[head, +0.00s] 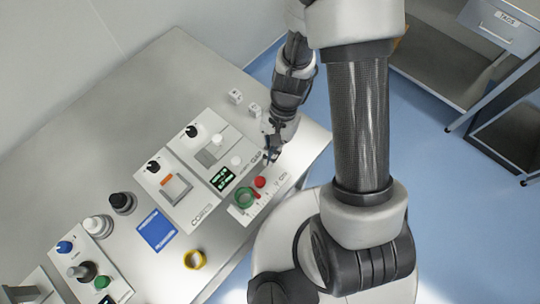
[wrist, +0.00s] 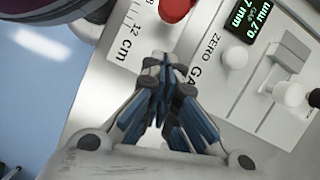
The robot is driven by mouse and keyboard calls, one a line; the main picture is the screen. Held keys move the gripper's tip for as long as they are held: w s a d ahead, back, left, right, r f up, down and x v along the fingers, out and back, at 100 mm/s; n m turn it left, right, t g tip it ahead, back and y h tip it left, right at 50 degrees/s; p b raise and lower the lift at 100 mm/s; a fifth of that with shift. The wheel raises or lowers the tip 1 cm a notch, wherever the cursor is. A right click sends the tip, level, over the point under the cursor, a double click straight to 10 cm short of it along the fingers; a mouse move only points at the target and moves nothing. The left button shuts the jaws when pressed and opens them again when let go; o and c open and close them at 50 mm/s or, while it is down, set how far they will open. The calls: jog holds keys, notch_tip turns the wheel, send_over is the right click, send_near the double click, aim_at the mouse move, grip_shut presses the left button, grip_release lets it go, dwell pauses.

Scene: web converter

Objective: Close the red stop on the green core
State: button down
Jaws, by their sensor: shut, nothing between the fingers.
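The green core (head: 243,198) is a ring-shaped piece on the white scale plate in the head view. The red stop (head: 260,182) is a round red knob on the same plate, just right of and above the core. A small red piece lies between them, close to the core. In the wrist view, part of the red stop (wrist: 176,8) shows at the top edge; the green core is out of that view. My gripper (head: 269,158) is above the right end of the unit. In the wrist view, its blue-padded fingers (wrist: 160,62) are shut and empty, apart from the red stop.
A control unit with a lit green display (head: 223,178), knobs and a slider adjoins the scale plate. Small white cubes (head: 236,96) stand behind. The table's right edge is near my gripper.

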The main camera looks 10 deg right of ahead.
jog(key=p+v, duration=0.3)
jog(key=v, duration=0.7)
jog(key=shift+w+d+p, duration=0.3)
jog(key=shift+w+p, duration=0.05)
jog(key=shift+p, duration=0.05)
jog(key=shift+w+r, duration=0.1)
notch_tip(320, 180, up, 15)
jog(key=s+d+n+t+h, duration=0.1)
jog(key=s+n+t, duration=0.1)
jog(key=n+t, duration=0.2)
jog(key=s+d+r+n+t+h, duration=0.1)
jog(key=s+d+r+n+t, duration=0.1)
jog(key=s+r, duration=0.6)
jog(key=shift+s+r+n+t+h, duration=0.25)
jog(key=shift+r+n+t+h, duration=0.15)
jog(key=shift+r+n+t, duration=0.55)
jog(key=shift+d+f, duration=0.1)
jog(key=shift+f, duration=0.05)
